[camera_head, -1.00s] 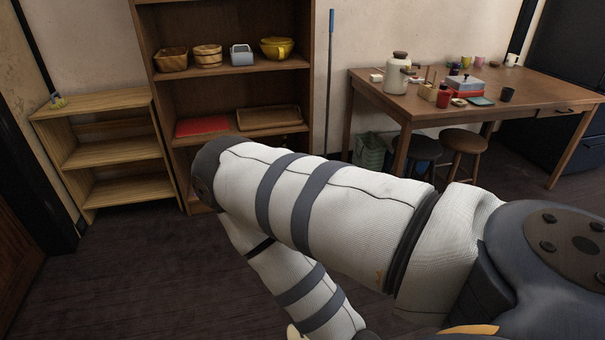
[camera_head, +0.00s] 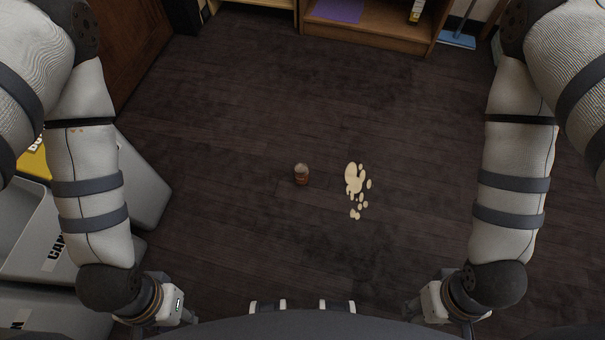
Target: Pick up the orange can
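A small brownish-orange can (camera_head: 301,176) with a pale top stands on the dark wooden floor, near the middle of the head view. My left gripper (camera_head: 187,314) is low at the left, well apart from the can and nearer to me. My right gripper (camera_head: 410,310) is low at the right, also well apart from the can. Both grippers are small and partly hidden in the view, so I cannot tell whether their fingers are open or shut. I see nothing held in either one.
A cream-coloured spill (camera_head: 354,180) lies just right of the can. Grey bins (camera_head: 140,180), one lettered "CAN", stand at the left beside my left arm. A wooden shelf (camera_head: 375,38) and a blue dustpan-like thing (camera_head: 457,40) are at the back.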

